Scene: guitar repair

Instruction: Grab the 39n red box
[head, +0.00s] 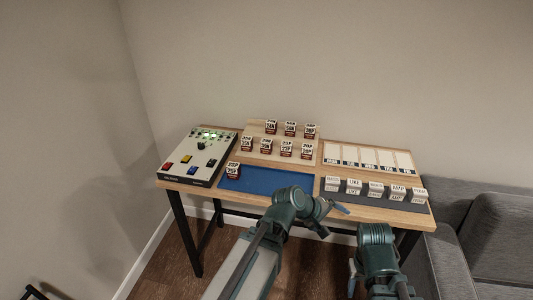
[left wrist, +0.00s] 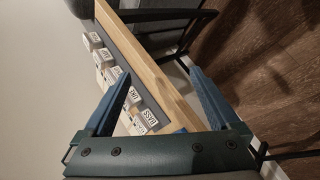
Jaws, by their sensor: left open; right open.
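Several small red-and-white labelled boxes stand on a wooden stepped stand (head: 268,153), some in a back row (head: 290,129) and some in a front row (head: 286,148). One more such box (head: 233,170) stands at the left end of the blue mat (head: 262,181). The labels are too small to tell surely which reads 39N. My left gripper (head: 331,219) is open and empty at the table's front edge, right of the mat and apart from the red boxes. Its spread fingers show in the left wrist view (left wrist: 160,73). My right gripper (head: 355,274) is lower, open and partly hidden.
A panel with coloured buttons (head: 198,156) stands at the table's left. White labelled blocks (head: 354,186) stand on a dark strip at the front right, near my left gripper. A card board (head: 368,158) lies behind them. A grey sofa (head: 490,230) is at the right. The mat is mostly clear.

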